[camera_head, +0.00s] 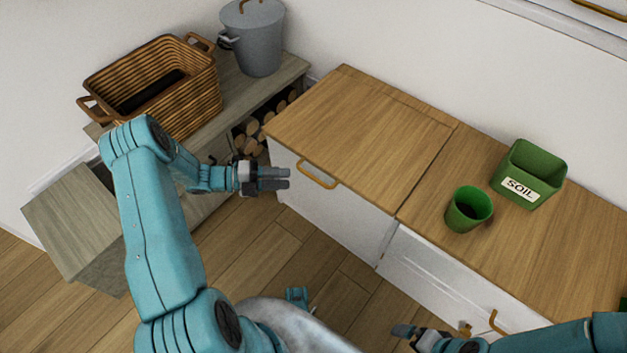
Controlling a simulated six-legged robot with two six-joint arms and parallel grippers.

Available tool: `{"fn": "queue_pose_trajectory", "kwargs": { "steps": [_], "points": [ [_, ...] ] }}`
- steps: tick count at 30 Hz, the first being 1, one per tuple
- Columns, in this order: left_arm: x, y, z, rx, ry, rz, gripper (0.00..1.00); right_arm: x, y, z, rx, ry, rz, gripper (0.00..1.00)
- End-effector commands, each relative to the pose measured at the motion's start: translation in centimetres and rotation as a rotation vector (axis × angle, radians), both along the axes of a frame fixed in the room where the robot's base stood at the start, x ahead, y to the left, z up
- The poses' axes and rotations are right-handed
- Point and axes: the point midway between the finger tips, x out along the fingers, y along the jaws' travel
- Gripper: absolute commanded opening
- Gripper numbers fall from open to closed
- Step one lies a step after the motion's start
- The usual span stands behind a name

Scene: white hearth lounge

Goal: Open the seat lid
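The seat lid (358,135) is a flat wooden panel on the left part of a white bench. It lies flat, flush with the top beside it. A brass-coloured handle (318,174) sticks out at its front edge. My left gripper (280,178) is just left of the handle, in front of the bench's left corner. Its two dark fingers point right towards the handle, with a small gap between them and nothing held. It appears apart from the handle. My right gripper (404,333) is low at the bottom, in front of the bench; its finger gap is unclear.
A green cup (467,210) and a green SOIL planter (527,175) stand right of the lid, on the fixed bench top. On the left, a low log shelf (262,92) bears a wicker basket (188,100) and a grey lidded bucket (256,45). The lid's top is clear.

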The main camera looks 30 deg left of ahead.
Motion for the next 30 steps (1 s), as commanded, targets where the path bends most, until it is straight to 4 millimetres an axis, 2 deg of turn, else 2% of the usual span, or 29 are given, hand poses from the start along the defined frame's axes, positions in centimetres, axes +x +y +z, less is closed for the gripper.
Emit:
{"fn": "queue_pose_trajectory", "kwargs": {
  "steps": [3, 10, 16, 25, 28, 30],
  "points": [
    [1.9, -2.5, -0.7, -0.001, -0.001, -0.007, 0.36, 0.1, -0.1, -0.8, -0.001, -0.002, -0.006, 1.0],
    [4.7, -5.9, -1.3, 0.0, 0.0, -0.006, 0.36, 0.3, -0.3, -1.7, -0.002, -0.005, -0.014, 1.0],
    [5.9, -7.0, -1.4, 0.002, 0.001, -0.003, 0.36, 0.4, -0.4, -2.0, -0.004, -0.007, -0.018, 1.0],
    [6.0, -7.0, -1.4, 0.002, 0.001, -0.001, 0.36, 0.5, -0.4, -2.0, -0.004, -0.008, -0.018, 1.0],
    [6.0, -7.0, -1.4, 0.002, 0.001, -0.001, 0.04, 0.5, -0.4, -2.0, -0.004, -0.008, -0.018, 1.0],
    [6.0, -7.0, -1.4, 0.001, 0.0, -0.001, 0.0, 0.5, -0.4, -2.0, -0.004, -0.008, -0.018, 1.0]
  ]
}}
